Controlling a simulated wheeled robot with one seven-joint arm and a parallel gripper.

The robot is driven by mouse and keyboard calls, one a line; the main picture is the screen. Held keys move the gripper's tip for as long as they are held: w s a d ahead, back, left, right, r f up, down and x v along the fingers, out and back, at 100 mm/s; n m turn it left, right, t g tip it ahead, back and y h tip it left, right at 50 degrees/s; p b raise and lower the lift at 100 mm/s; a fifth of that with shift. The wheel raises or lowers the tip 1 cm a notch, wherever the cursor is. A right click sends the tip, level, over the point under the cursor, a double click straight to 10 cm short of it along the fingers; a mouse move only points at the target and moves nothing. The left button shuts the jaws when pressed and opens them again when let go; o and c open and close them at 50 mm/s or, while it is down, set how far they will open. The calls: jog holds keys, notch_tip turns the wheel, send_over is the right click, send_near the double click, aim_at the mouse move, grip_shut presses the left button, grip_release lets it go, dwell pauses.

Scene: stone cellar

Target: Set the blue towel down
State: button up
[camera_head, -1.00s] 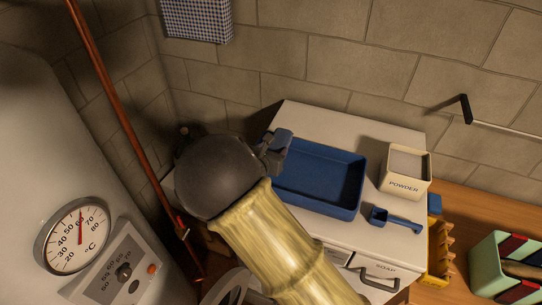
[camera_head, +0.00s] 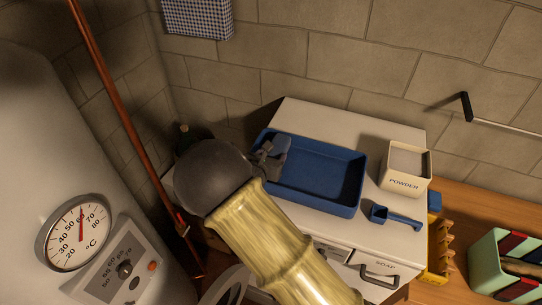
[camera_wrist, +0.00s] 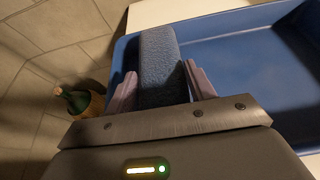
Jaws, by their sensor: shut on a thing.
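My gripper (camera_wrist: 160,88) is shut on the blue towel (camera_wrist: 160,60), a folded grey-blue bundle between its two fingers in the wrist view. In the head view the towel (camera_head: 280,144) shows just past my gripper (camera_head: 268,158), over the left end of the blue tray (camera_head: 345,207). In the wrist view the tray (camera_wrist: 215,40) spreads behind and to the right of the towel. I cannot tell whether the towel touches the tray. My arm hides part of the tray's left side in the head view.
A powder box (camera_head: 404,170) and a blue scoop (camera_head: 395,217) stand right of the tray on the white top (camera_head: 300,112). A copper pipe (camera_head: 120,105) and a boiler gauge (camera_head: 77,235) are at left. A green bottle (camera_wrist: 76,102) stands below. The tray's middle looks empty.

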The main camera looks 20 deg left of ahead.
jog(key=shift+f, duration=0.15)
jog(key=o, duration=1)
jog(key=shift+r+p, duration=0.65)
jog(key=b+v, duration=0.4)
jog(key=v, duration=0.8)
